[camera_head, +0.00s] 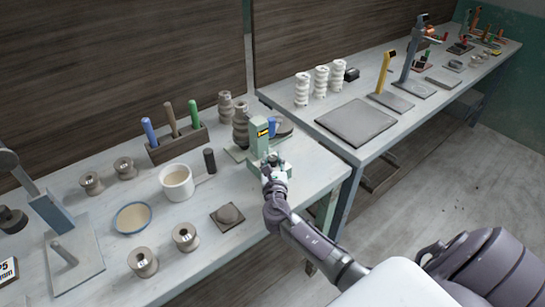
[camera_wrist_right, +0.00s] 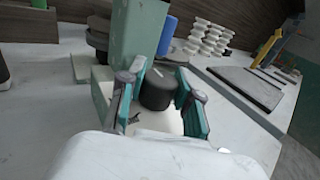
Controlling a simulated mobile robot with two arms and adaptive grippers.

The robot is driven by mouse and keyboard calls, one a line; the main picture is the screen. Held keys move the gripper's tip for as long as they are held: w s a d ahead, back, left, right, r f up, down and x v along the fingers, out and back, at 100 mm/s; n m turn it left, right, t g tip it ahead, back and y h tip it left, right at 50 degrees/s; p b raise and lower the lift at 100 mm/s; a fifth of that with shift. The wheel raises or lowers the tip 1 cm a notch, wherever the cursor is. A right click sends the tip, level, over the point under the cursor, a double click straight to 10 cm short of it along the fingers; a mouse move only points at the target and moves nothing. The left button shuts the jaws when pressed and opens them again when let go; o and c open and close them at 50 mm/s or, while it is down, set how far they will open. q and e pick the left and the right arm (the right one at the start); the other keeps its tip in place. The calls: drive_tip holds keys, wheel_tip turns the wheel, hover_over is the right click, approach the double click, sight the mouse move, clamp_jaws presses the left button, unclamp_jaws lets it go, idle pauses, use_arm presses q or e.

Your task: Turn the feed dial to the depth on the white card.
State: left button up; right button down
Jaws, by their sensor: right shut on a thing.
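A pale green machine (camera_head: 259,138) with a small yellow label stands near the right end of the near bench. Its dark round feed dial (camera_wrist_right: 158,90) has a pale mark on top. My right gripper (camera_head: 273,164) reaches the machine's front, and in the wrist view its teal fingers (camera_wrist_right: 158,84) are on both sides of the dial, shut on it. My left gripper is not in view.
A white mug (camera_head: 177,183), a blue-rimmed bowl (camera_head: 133,217), several spools (camera_head: 185,236) and a tool rack (camera_head: 178,144) stand left of the machine. A second bench with a grey plate (camera_head: 355,122) is to the right.

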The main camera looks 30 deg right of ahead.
drive_tip(key=shift+m+g+h+b, duration=0.7)
drive_tip(key=shift+m+g+h, duration=1.4)
drive_tip(key=shift+h, duration=0.4)
drive_tip(key=c, duration=0.8)
unclamp_jaws()
drive_tip(key=shift+o, duration=0.2)
drive_tip(key=v, duration=1.2)
drive_tip(key=shift+w+a, duration=0.1)
